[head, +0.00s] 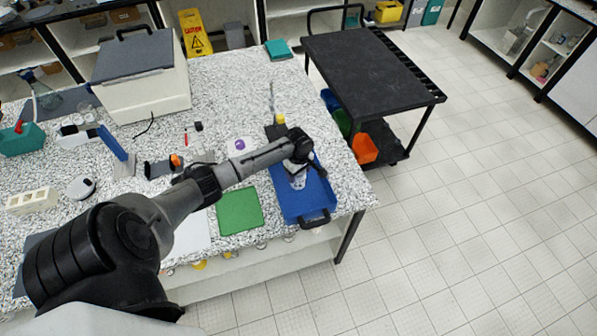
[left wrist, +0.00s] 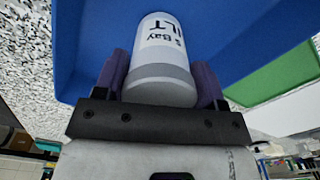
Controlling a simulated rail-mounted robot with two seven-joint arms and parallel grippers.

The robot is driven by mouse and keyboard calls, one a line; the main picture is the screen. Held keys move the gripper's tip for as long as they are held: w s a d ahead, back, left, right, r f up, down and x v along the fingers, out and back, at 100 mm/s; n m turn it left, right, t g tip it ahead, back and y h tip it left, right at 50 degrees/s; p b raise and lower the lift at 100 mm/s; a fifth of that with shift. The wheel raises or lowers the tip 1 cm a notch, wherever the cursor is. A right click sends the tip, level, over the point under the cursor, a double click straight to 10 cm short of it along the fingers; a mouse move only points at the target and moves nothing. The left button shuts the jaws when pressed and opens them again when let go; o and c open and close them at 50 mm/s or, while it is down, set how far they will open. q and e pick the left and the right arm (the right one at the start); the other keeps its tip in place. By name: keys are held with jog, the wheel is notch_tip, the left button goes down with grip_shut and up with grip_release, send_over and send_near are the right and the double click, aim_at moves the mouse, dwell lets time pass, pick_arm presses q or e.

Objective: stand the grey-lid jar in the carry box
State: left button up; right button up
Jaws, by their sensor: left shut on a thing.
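The jar (head: 298,181) is white with dark lettering and a grey band; it also shows in the left wrist view (left wrist: 160,50). My left gripper (head: 299,166) is shut on the jar, with a finger on each side of it in the left wrist view. The blue carry box (head: 318,196) lies under the gripper on the bench's right end, with a black handle at its near end. The jar appears over the box's blue inside; I cannot tell whether it touches the floor. My right gripper is not in view.
A green mat (head: 239,211) lies left of the box. A yellow-topped bottle (head: 281,119) stands behind it. A large white case (head: 142,80) with a grey lid is at the back left. A black cart (head: 370,68) stands right of the bench, with open floor beyond.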

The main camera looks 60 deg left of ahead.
pick_arm(q)
jog(key=o, duration=1)
jog(key=shift+f, duration=0.1)
jog(key=shift+o, duration=0.2)
notch_tip(320, 180, up, 12)
jog(key=shift+f, duration=0.2)
jog(key=shift+s+d, duration=0.1)
jog(key=shift+d, duration=0.2)
jog(key=s+d+f+m, duration=0.3)
jog(key=s+d+m, duration=0.1)
jog(key=d, duration=0.3)
jog(key=s+d+f+m+t, duration=0.1)
jog(key=s+d+f+m, duration=0.25)
jog(key=d+m, duration=0.2)
jog(key=s+d+f+m, duration=0.2)
jog(key=s+d+m, duration=0.2)
jog(key=d, duration=0.3)
jog(key=s+d+r+m+t, duration=0.2)
jog(key=s+d+r+m, duration=0.4)
jog(key=s+d+m, duration=0.2)
jog(key=s+d, duration=0.2)
jog(key=s, duration=0.1)
jog(key=shift+s+r+m+t, duration=0.15)
jog(key=shift+s+m+t, duration=0.15)
jog(key=shift+m, duration=0.05)
